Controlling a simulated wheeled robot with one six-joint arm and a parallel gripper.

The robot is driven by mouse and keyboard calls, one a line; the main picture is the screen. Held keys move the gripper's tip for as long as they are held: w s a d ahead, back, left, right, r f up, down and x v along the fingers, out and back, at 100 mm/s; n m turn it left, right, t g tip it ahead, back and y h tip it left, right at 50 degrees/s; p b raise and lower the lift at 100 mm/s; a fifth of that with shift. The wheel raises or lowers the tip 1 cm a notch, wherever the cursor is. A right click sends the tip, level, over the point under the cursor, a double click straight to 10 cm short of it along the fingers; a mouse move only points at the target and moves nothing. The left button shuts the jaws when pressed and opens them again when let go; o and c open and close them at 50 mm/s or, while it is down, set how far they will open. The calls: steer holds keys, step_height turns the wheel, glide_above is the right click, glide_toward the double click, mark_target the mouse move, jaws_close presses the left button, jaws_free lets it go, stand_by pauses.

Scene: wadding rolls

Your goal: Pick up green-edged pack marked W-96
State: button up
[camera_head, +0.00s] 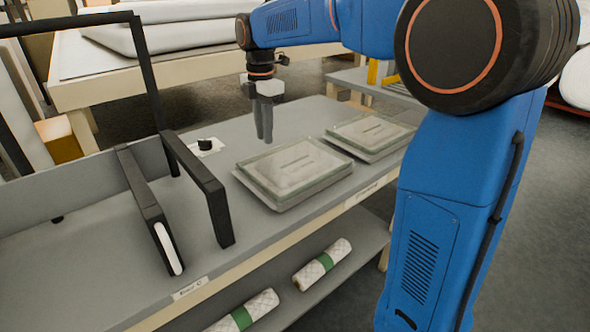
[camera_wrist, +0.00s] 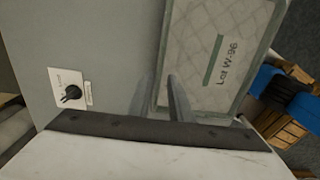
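The pack (camera_wrist: 195,45) shows in the wrist view with a pale quilted face, a greenish edge and a label with a green strip reading "Lot W-96". In the head view, a flat pack (camera_head: 285,180) lies on the grey bench; it appears to be the same one, though its label is unreadable there. My gripper (camera_head: 264,135) hangs fingers-down above the bench by the pack's back left side. In the wrist view its two fingers (camera_wrist: 161,76) show a gap with nothing held. The right finger overlaps the pack's near left edge; I cannot tell the height.
A second flat pack (camera_head: 370,132) lies to the right on the bench (camera_head: 190,190). A black dial on a white plate (camera_head: 205,146) sits left of the packs. A black frame (camera_head: 212,195) stands further left. Two green-banded rolls (camera_head: 322,263) lie on the lower shelf.

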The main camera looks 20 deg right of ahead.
mark_target(264, 152)
steer(key=f, duration=0.5)
steer(key=shift+a, duration=0.2)
jaws_close()
steer(key=shift+r, duration=0.1)
